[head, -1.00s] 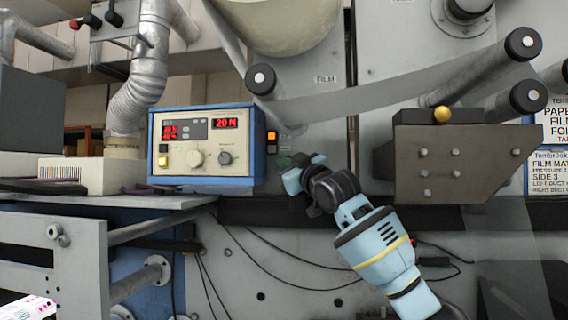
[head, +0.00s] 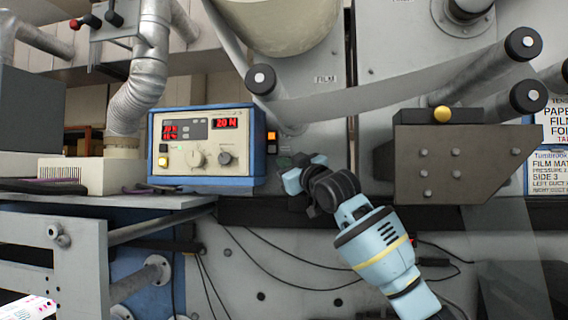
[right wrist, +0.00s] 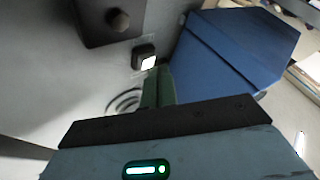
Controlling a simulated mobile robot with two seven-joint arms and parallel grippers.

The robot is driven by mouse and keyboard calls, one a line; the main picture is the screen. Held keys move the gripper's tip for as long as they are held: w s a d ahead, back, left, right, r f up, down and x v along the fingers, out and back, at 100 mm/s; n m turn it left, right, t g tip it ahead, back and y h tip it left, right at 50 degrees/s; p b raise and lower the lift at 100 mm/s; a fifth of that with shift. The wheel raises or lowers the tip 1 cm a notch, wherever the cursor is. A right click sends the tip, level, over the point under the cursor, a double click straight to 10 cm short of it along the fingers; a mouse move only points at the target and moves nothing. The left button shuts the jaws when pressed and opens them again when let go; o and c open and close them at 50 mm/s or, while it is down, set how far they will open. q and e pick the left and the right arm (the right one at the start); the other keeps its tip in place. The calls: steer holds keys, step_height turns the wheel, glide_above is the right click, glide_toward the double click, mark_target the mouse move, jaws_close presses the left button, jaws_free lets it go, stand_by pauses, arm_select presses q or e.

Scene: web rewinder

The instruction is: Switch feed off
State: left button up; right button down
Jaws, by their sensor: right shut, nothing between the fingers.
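The control box (head: 207,148) has a blue frame, red displays and two knobs. Beside its right edge is an orange-lit switch (head: 271,136) with a small dark switch (head: 271,149) below it. My right gripper (head: 287,163) is just right of and below these switches, shut and empty. In the right wrist view, its narrow dark green fingers (right wrist: 158,86) point at the grey panel, close to a black switch with a bright white face (right wrist: 147,61). I cannot tell whether they touch it. No label names the feed switch legibly. My left gripper is not in view.
The box's blue side (right wrist: 225,50) stands close beside the fingers in the right wrist view. A black block with a knob (right wrist: 117,19) is at its top. Rollers (head: 527,96) and a dark bolted bracket (head: 455,165) stand to the right in the head view.

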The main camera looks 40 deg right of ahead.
steer(key=shift+w+d, duration=0.15)
steer(key=shift+w+d, duration=0.15)
steer(key=shift+d, duration=0.05)
stand_by(0.3)
steer(key=shift+a, duration=0.15)
steer(key=shift+s+a, duration=0.15)
steer(key=shift+s, duration=0.1)
stand_by(0.4)
steer(key=s+a, duration=0.3)
steer(key=a, duration=0.1)
steer(key=shift+s+a, duration=0.35)
steer(key=shift+s, duration=0.05)
steer(key=shift+f, duration=0.1)
stand_by(0.3)
